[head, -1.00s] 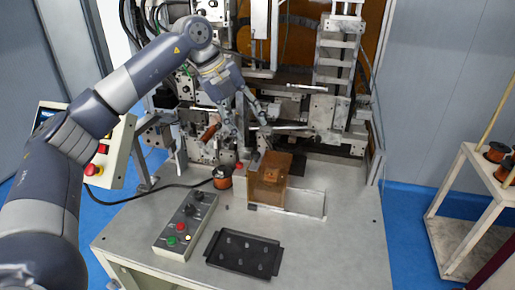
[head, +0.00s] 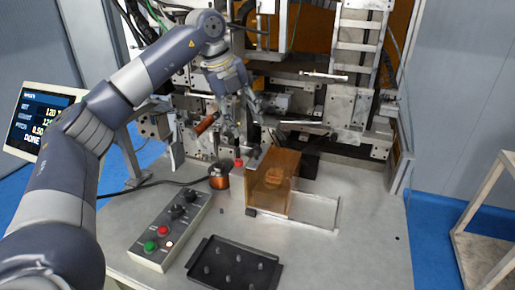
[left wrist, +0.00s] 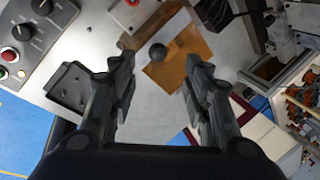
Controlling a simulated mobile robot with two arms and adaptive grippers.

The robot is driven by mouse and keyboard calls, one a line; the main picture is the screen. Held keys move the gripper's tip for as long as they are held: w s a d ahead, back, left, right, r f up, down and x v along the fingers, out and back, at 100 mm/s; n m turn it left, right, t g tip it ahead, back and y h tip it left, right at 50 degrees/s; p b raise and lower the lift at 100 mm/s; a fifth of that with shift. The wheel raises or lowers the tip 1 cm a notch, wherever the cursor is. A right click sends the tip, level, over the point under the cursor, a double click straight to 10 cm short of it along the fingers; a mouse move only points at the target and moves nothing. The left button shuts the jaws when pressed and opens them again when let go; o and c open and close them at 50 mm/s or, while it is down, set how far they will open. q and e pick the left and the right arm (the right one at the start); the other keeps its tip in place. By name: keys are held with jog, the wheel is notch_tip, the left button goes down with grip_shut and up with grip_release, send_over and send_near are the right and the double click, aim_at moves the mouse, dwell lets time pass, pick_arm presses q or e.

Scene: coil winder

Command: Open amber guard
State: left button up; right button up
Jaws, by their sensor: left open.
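The amber guard (head: 268,190), a see-through orange-brown box, stands on the machine table at the foot of the coil winder. A copper-coloured shape shows faintly through it. My left gripper (head: 256,138) is above and behind the guard in the head view, pointing down, open and empty. In the left wrist view the guard (left wrist: 182,62) lies beyond the spread fingers (left wrist: 160,60). I cannot tell the exact gap to the guard. My right gripper is not in view.
A copper spool (head: 219,178) stands left of the guard. A control box (head: 170,230) and a black pegged tray (head: 235,265) are in front. A screen (head: 35,120) is at left. Winder parts crowd the back; the table's right front is clear.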

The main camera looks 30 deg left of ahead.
aim_at(255, 147)
pick_arm(q)
jog(key=p+x, duration=0.2)
jog(key=x, duration=0.6)
jog(key=shift+s+f, duration=0.15)
jog(key=shift+d+f, duration=0.1)
jog(key=shift+f, duration=0.45)
